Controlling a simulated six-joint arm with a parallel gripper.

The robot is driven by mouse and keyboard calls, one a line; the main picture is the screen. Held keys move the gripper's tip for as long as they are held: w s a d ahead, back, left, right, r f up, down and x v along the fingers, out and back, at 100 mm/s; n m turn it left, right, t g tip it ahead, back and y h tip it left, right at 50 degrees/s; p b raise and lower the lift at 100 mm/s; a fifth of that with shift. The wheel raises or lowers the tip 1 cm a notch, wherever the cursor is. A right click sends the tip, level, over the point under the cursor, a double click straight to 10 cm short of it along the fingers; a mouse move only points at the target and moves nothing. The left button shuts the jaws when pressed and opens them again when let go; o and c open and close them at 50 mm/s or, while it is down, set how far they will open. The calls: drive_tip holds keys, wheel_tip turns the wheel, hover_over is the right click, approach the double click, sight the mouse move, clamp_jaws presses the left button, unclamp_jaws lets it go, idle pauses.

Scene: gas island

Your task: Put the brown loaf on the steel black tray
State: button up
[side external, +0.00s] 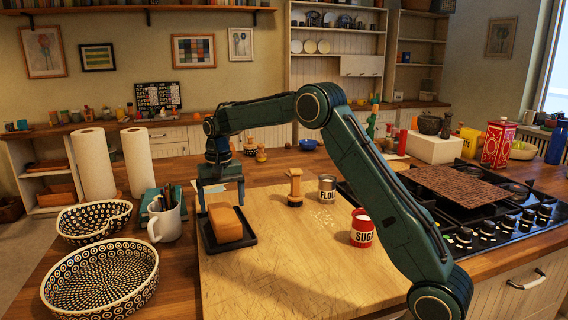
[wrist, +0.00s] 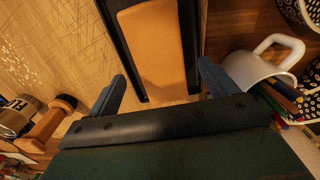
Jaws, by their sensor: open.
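The brown loaf (side external: 226,223) lies on the black tray (side external: 208,240) at the left part of the wooden board. In the wrist view the loaf (wrist: 154,45) sits between the tray's dark side rims (wrist: 122,45). My gripper (side external: 219,199) is open and empty, just behind the loaf in the side view and apart from it. In the wrist view its two fingers (wrist: 160,85) stand wide apart at the near end of the loaf and tray, with nothing between them held. The loaf's underside is hidden.
A white mug (side external: 165,220) with pencils stands left of the tray, beside two patterned bowls (side external: 100,280). A wooden stamp-like object (side external: 295,188), a flour tin (side external: 327,189) and a red sugar tin (side external: 362,230) stand to the right. The front of the board (side external: 290,285) is clear.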

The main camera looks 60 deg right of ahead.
sight(224, 214)
wheel_tip(224, 214, up, 7)
drive_tip(key=shift+r, duration=0.2)
idle(0.7)
drive_tip(key=s+a+r+n+t, duration=0.15)
drive_tip(key=s+a+r, duration=0.25)
drive_tip(key=s, duration=0.5)
drive_tip(key=s+a+r+n+t, duration=0.1)
drive_tip(key=s+a+r+n, duration=0.1)
drive_tip(key=s+a+r, duration=0.45)
drive_tip(key=s+a+f+n+t, duration=0.1)
drive_tip(key=s+f, duration=0.3)
drive_tip(key=s, duration=0.6)
drive_tip(key=s+a+f+n+t, duration=0.1)
drive_tip(key=s+f+n+t, duration=0.1)
drive_tip(key=s, duration=0.8)
wheel_tip(224, 214, down, 2)
drive_tip(key=shift+s+f+n, duration=0.2)
drive_tip(key=shift+s+n, duration=0.05)
drive_tip(key=shift+n, duration=0.4)
